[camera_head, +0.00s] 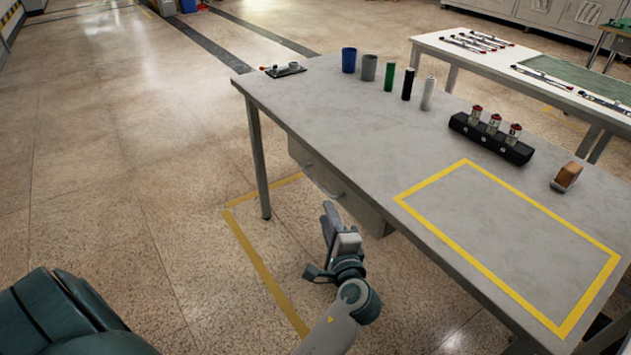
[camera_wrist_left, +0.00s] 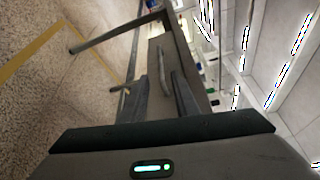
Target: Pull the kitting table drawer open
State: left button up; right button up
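The kitting table (camera_head: 300,100) has a grey drawer (camera_head: 350,200) under its near long edge. The drawer looks shut, its front in line with its housing. Its bar handle (camera_head: 322,186) is on the front. My left gripper (camera_head: 332,217) is below and in front of the drawer, apart from the handle. In the left wrist view, the two fingers of my left gripper (camera_wrist_left: 162,104) are spread with nothing between them. The handle (camera_wrist_left: 164,70) shows ahead, in line with the gap, on the drawer front (camera_wrist_left: 156,85). My right gripper is not in view.
On the tabletop stand a blue cup (camera_head: 349,60), a grey cup (camera_head: 369,68), several bottles, a black rack (camera_head: 490,138) with red-capped jars, and a brown block (camera_head: 567,176). A table leg (camera_head: 258,160) stands left of the drawer. The floor before the drawer is clear.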

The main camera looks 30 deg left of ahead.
aim_at(315, 179)
pick_arm(q)
jog(key=x, duration=1.5)
jog(key=shift+w+a, duration=0.2)
jog(key=shift+w, duration=0.1)
grip_shut()
